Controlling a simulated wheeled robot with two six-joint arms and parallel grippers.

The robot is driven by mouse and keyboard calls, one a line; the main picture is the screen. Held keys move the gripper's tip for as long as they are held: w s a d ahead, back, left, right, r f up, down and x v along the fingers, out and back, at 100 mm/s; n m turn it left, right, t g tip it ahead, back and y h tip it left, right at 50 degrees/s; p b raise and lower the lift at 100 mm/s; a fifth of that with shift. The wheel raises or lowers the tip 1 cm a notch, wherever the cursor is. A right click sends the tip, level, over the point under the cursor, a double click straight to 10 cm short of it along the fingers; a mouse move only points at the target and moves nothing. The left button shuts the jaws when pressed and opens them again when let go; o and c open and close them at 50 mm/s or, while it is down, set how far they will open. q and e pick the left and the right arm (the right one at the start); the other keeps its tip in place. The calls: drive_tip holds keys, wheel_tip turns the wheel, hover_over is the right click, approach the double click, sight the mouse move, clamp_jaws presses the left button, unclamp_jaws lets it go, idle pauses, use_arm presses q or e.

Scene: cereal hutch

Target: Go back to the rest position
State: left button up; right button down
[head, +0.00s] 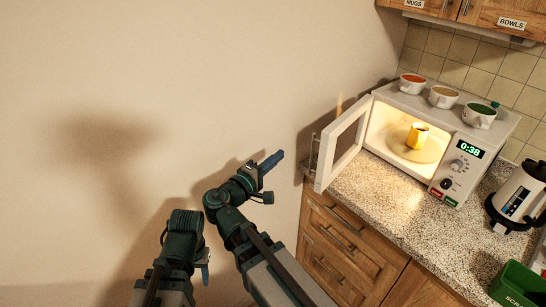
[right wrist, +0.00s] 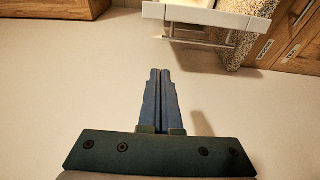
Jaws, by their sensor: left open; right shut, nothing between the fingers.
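My right gripper (head: 272,160) is out in front of the bare wall, left of the open microwave door, its blue fingers pointing up and right. In the right wrist view its fingers (right wrist: 160,100) are together with nothing between them. My left gripper (head: 205,272) is lower and further left, mostly hidden behind its own wrist; only a bit of blue finger shows. It is open, and I see nothing held. Both grippers are apart from the furniture.
The white microwave (head: 462,136) stands on the speckled counter (head: 390,205), its door (head: 343,143) swung open towards my right arm. A yellow mug (head: 417,136) is inside. A kettle (head: 517,195) and a green box (head: 517,286) are right. The wall side is clear.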

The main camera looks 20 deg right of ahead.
drive_tip(key=shift+f, duration=0.1)
drive_tip(key=s+a+f+m+g+y, duration=0.1)
drive_tip(key=s+f+g+y, duration=0.2)
drive_tip(key=f, duration=0.4)
drive_tip(key=s+a+f+m+g+y, duration=0.1)
drive_tip(key=s+a+f+g+y, duration=0.15)
drive_tip(key=f, duration=0.35)
drive_tip(key=s+a+f+m+g+y, duration=0.1)
drive_tip(key=s+a+f+g+y, duration=0.3)
drive_tip(key=s+a+f+y, duration=0.4)
drive_tip(key=s+a, duration=0.2)
drive_tip(key=a, duration=0.2)
drive_tip(key=shift+s+a+f+g, duration=0.2)
drive_tip(key=shift+a+f+g, duration=0.1)
drive_tip(key=shift+f+g, duration=0.1)
drive_tip(key=shift+d, duration=0.1)
